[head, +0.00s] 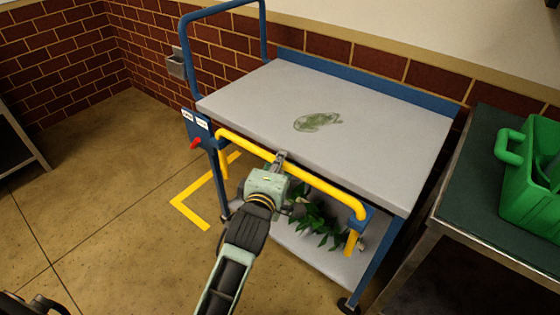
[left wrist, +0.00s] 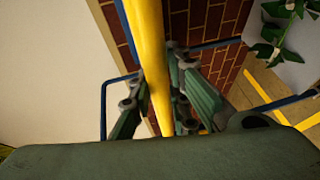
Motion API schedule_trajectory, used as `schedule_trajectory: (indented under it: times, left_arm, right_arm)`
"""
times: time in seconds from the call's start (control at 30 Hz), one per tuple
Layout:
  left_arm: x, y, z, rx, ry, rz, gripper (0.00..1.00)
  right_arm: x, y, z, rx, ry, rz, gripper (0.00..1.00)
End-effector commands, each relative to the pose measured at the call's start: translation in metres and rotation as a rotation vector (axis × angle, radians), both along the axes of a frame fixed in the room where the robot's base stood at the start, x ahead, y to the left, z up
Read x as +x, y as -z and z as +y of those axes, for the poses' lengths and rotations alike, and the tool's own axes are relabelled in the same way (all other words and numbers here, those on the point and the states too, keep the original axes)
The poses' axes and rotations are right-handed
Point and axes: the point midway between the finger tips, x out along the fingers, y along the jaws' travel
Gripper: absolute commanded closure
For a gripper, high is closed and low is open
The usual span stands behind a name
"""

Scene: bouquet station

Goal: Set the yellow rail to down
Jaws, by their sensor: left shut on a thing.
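The yellow rail (head: 325,187) runs along the front edge of a grey-topped blue cart (head: 385,125), at about the height of the top. Short yellow parts point down near both of its ends. My left gripper (head: 279,160) is shut on the rail near its middle. In the left wrist view, the yellow rail (left wrist: 147,60) passes between the fingers of my left gripper (left wrist: 178,85). The fingers hide a short part of the rail.
A red knob (head: 196,143) and small labels are at the cart's left corner. A green patch (head: 317,121) lies on the top; a leafy plant (head: 318,222) is on the lower shelf. A green watering can (head: 533,180) stands on the right table. Yellow tape (head: 190,213) marks the floor.

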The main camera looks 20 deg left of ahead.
Motion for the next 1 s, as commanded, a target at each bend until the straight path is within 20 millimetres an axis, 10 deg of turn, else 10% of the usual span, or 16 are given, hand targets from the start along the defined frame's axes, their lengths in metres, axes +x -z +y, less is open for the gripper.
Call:
schedule_trajectory:
  times: [0.27, 0.3, 0.5, 1.0]
  left_arm:
    - [-0.001, 0.007, 0.001, 0.009, -0.001, 0.014, 1.0]
    - [-0.001, 0.007, 0.001, 0.009, -0.001, 0.015, 0.83]
    - [-0.001, 0.006, 0.001, 0.007, -0.001, 0.014, 0.66]
    - [-0.022, 0.001, -0.001, 0.001, -0.002, 0.011, 0.65]
  right_arm:
    - [0.0, -0.001, 0.0, -0.001, 0.0, 0.0, 0.6]
    - [0.0, -0.001, 0.0, -0.001, 0.0, 0.0, 0.6]
    - [0.0, -0.001, 0.0, -0.001, 0.0, 0.0, 0.6]
    - [0.001, -0.001, -0.001, 0.0, 0.001, -0.002, 0.6]
